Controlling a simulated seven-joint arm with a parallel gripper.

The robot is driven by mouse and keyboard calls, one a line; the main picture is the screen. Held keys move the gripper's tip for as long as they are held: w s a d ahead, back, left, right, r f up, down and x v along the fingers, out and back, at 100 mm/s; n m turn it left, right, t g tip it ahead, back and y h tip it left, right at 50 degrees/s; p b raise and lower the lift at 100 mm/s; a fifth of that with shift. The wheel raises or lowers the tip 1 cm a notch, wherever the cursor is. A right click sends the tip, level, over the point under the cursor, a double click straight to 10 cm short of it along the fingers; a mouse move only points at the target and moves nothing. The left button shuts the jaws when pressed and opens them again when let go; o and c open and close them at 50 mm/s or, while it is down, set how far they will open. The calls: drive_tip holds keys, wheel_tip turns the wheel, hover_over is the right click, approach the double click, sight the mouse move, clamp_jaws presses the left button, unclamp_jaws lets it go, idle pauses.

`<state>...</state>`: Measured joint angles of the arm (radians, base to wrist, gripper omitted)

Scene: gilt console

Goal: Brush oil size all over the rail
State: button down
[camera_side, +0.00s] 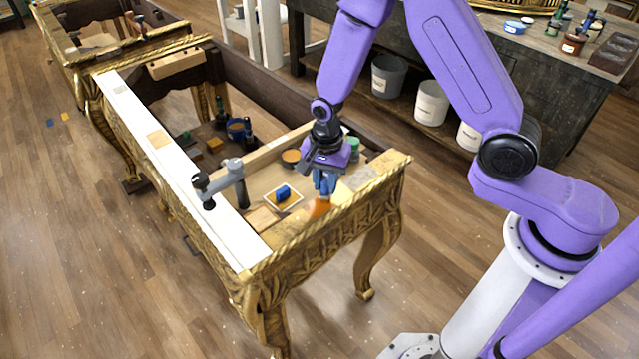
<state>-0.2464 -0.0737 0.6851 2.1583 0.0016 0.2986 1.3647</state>
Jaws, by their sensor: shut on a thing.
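A long white rail (180,172) runs along the left side of the carved gilt console frame (330,232). It has a tan patch partway along and a small greyish patch farther back; I cannot tell whether any of it is wet with size. My gripper (325,184) is over the near right part of the frame, well right of the white rail. Its blue fingers are shut on what looks like a brush, with an orange-brown end (320,208) pointing down by the near gilt rail. The fingers hide its upper part, and I cannot tell whether its tip touches anything.
A grey clamp-like fixture (233,182) stands at the white rail's inner edge. Buckets (431,103) stand under the bench behind.

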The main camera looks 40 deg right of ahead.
drive_tip(key=shift+d, duration=0.35)
drive_tip(key=shift+a, duration=3.65)
drive_tip(key=shift+d, duration=3.7)
drive_tip(key=shift+w+r, duration=0.1)
drive_tip(key=shift+r, duration=3.9)
